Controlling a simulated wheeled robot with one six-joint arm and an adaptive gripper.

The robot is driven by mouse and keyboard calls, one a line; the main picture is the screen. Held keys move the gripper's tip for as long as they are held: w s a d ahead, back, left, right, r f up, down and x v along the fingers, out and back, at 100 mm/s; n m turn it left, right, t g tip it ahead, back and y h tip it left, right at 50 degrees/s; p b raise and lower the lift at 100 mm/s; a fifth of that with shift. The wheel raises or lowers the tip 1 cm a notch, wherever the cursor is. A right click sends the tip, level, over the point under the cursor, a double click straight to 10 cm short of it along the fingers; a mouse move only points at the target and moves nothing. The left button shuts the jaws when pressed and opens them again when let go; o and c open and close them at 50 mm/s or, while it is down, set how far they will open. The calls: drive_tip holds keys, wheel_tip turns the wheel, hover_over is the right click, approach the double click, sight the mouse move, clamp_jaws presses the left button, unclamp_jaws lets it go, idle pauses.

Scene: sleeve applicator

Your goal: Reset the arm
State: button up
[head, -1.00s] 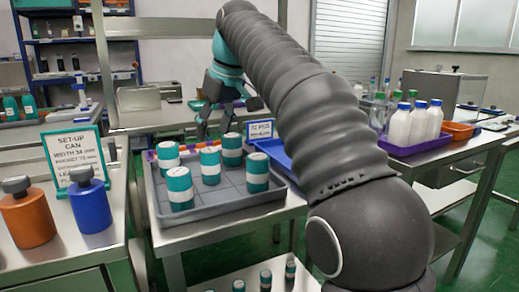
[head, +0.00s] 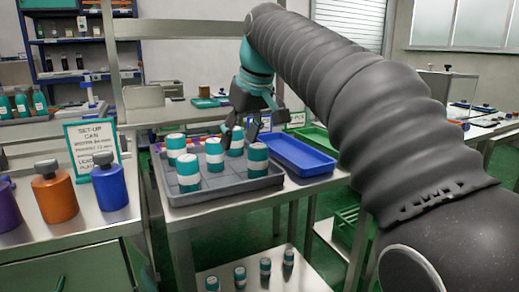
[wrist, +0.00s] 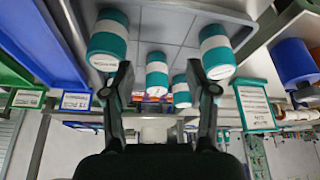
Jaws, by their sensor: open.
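My gripper (head: 256,128) hangs from my arm over the back right part of a grey tray in the head view. In the wrist view my gripper (wrist: 163,85) has its two fingers spread wide with nothing between them. Several teal cans with white bands stand upright in the grey tray (head: 225,190), among them a front left can (head: 188,173) and a front right can (head: 257,160). The wrist view shows cans too, including a large one (wrist: 107,40) by the left finger and another (wrist: 217,50) by the right finger; I cannot tell whether the fingers touch them.
A blue tray (head: 300,156) and a green tray (head: 318,138) lie right of the grey tray. At left stand an orange bottle (head: 54,197), a blue bottle (head: 109,185) and a set-up sign (head: 92,145). Small cans (head: 265,267) stand on the lower shelf.

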drive_tip(key=s+d+f+m+t+h, duration=0.1)
drive_tip(key=s+d+f+m, duration=0.3)
drive_tip(key=s+d+f, duration=0.65)
drive_tip(key=s+d+f+m+h, duration=0.1)
drive_tip(key=s+d+f, duration=0.3)
drive_tip(key=s+f, duration=0.3)
drive_tip(key=s+d+f+m+t, duration=0.1)
drive_tip(key=s+d+f+m, duration=0.1)
drive_tip(key=s+d+f, duration=0.3)
wheel_tip(320, 180, down, 2)
drive_tip(key=shift+s+f+m+h, duration=0.2)
drive_tip(key=shift+s+m+h, duration=0.15)
drive_tip(key=shift+s, duration=0.7)
